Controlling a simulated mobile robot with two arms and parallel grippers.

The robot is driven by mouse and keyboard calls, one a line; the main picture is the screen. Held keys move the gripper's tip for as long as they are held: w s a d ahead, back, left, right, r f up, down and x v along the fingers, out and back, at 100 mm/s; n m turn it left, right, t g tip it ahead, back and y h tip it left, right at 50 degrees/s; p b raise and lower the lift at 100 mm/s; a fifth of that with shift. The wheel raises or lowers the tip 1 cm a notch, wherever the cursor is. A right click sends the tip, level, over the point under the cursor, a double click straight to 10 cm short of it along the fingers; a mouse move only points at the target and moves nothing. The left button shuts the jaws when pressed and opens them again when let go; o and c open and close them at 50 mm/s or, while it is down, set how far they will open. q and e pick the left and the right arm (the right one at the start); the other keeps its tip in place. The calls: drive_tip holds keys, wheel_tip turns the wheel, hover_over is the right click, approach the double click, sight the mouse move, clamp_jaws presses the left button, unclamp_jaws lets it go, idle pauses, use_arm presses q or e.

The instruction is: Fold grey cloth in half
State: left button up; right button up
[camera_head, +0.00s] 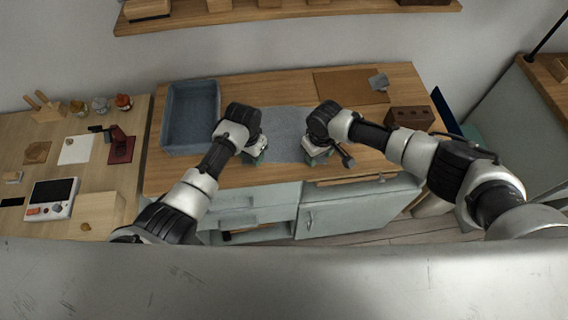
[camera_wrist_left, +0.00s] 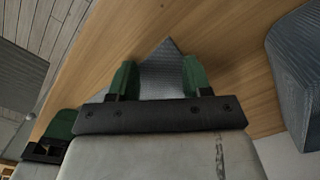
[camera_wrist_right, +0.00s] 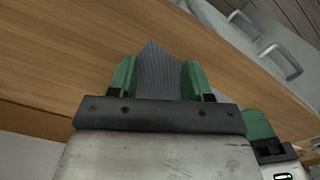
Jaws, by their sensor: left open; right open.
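The grey cloth (camera_head: 284,133) lies flat on the wooden counter between my two arms in the head view. My left gripper (camera_head: 257,157) is at its near left corner. In the left wrist view a pointed corner of the cloth (camera_wrist_left: 165,70) shows between the open green fingers (camera_wrist_left: 158,80). My right gripper (camera_head: 312,158) is at the near right corner. In the right wrist view a corner of the cloth (camera_wrist_right: 160,68) shows between the open green fingers (camera_wrist_right: 158,78). My arms hide the cloth's left and right edges in part.
A blue-grey bin (camera_head: 190,118) stands left of the cloth. A brown board (camera_head: 345,86) with a small grey piece (camera_head: 378,82) lies at the back right. A brown block with holes (camera_head: 410,118) is at right. The counter's front edge (camera_head: 230,180) is close to both grippers.

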use_arm(q)
clamp_jaws()
use_arm(e)
clamp_jaws()
idle(0.4)
